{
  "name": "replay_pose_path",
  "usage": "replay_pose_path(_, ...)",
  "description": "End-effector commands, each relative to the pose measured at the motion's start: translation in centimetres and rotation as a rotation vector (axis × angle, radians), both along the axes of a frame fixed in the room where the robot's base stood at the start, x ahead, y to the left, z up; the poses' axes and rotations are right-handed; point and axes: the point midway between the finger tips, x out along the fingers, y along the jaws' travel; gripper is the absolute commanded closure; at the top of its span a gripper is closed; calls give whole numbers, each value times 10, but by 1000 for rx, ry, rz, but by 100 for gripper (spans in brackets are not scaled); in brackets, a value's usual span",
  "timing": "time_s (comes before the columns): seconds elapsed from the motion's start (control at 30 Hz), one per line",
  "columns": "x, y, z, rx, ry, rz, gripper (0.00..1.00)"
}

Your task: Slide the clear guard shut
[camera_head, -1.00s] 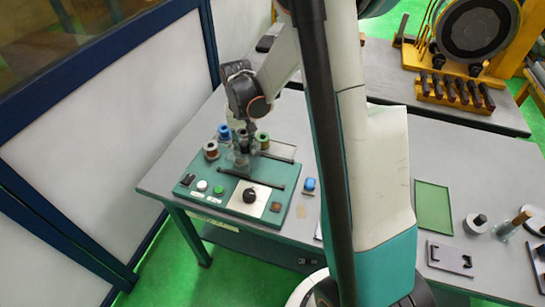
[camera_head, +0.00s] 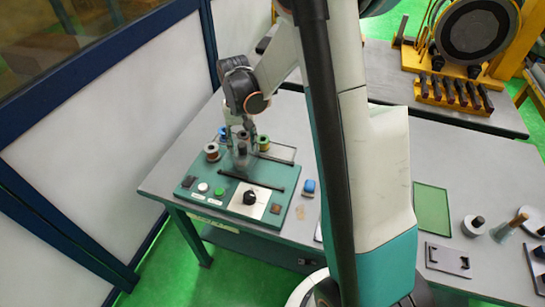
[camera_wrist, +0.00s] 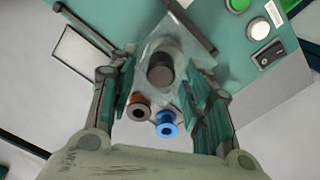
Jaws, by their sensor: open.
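The clear guard (camera_wrist: 175,35) is a see-through pane around a dark round post (camera_wrist: 160,68) on the green winding station (camera_wrist: 225,60). In the head view the guard area (camera_head: 241,164) is faint, between two black rails (camera_head: 251,181). My gripper (camera_wrist: 163,90) is open, its two green-padded fingers on either side of the post and guard in the wrist view. In the head view my gripper (camera_head: 238,128) hangs above the station's back half. I cannot tell whether the fingers touch the guard. A copper spool (camera_wrist: 138,109) and a blue spool (camera_wrist: 166,122) show between the fingers.
A green spool (camera_head: 264,142) stands right of the post. White (camera_head: 203,187) and green (camera_head: 219,191) buttons and a black knob (camera_head: 250,197) line the station's front. A blue item (camera_head: 309,186) lies to its right. A blue-framed wall (camera_head: 110,120) stands at left.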

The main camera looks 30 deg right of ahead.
Motion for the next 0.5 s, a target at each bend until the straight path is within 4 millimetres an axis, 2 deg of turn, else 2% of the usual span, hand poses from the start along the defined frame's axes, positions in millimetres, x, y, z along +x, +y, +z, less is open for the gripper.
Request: replay_pose_path(0.5,0,0,39,0,0,0,55)
